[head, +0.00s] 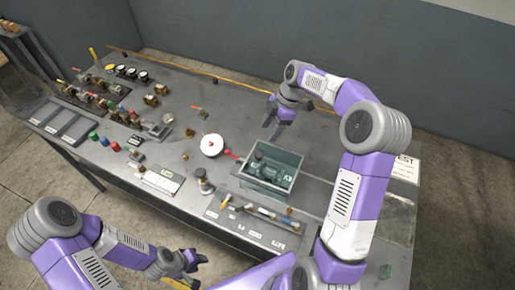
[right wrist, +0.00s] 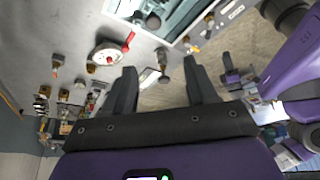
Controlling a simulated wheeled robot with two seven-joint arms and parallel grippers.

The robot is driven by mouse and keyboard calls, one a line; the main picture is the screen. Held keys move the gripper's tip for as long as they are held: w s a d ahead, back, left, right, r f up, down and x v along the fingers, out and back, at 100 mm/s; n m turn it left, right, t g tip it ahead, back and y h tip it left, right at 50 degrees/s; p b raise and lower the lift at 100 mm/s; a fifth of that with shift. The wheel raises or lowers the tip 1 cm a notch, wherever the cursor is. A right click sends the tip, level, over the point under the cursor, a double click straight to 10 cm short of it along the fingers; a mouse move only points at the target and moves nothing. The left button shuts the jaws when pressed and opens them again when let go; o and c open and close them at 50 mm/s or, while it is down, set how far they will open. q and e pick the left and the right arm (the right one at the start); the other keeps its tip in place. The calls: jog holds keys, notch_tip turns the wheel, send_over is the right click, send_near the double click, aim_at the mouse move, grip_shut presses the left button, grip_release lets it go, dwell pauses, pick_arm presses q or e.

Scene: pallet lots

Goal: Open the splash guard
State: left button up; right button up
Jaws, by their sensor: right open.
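A clear, teal-tinted box-shaped guard (head: 266,187) stands on the grey bench around a dark green machine part (head: 270,166); I take it to be the splash guard. Its top looks open, but I cannot tell where any hinge is. Part of it shows at the top of the right wrist view (right wrist: 183,18). My right gripper (head: 270,130) is open and empty above the bench, behind the guard in the head view; its spread fingers show in the right wrist view (right wrist: 160,70). My left gripper (head: 195,262) is low at the front edge, away from the guard; its jaw gap is unclear.
A white disc (head: 211,145) with a red handle (head: 233,155) sits just left of the guard. Several small tools lie in front of it. Knobs, fittings and trays crowd the bench's left side. The bench (head: 225,95) is mostly clear toward the back.

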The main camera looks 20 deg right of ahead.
jog(key=b, duration=0.6)
send_near(259, 155)
jog(key=x, duration=0.8)
jog(key=shift+f, duration=0.1)
grip_shut()
